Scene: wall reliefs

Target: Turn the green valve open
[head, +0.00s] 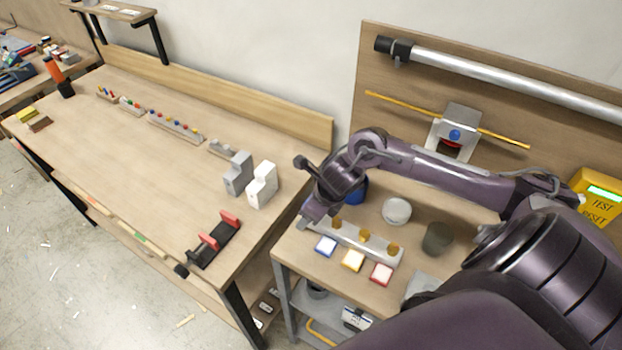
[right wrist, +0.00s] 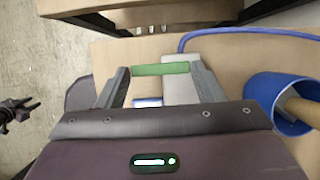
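A green bar (right wrist: 160,69), which looks like the valve's handle, lies crosswise between the fingertips of my right gripper (right wrist: 160,75) in the right wrist view. The fingers are wide apart, one near each end of the bar; I cannot tell whether either touches it. In the head view my right arm reaches in from the right, its hand (head: 318,205) low over the left side of the small bench, and no green valve shows there. A small dark gripper, likely my left one (right wrist: 20,110), shows at the left edge of the right wrist view; its opening is unclear.
A blue cup (right wrist: 277,95) with a wooden handle in it and a blue hose (right wrist: 250,32) are close by. Blue, yellow and red buttons (head: 352,260) line the small bench. A long workbench (head: 130,150) stands left, with a black-and-red holder (head: 213,240) near its edge.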

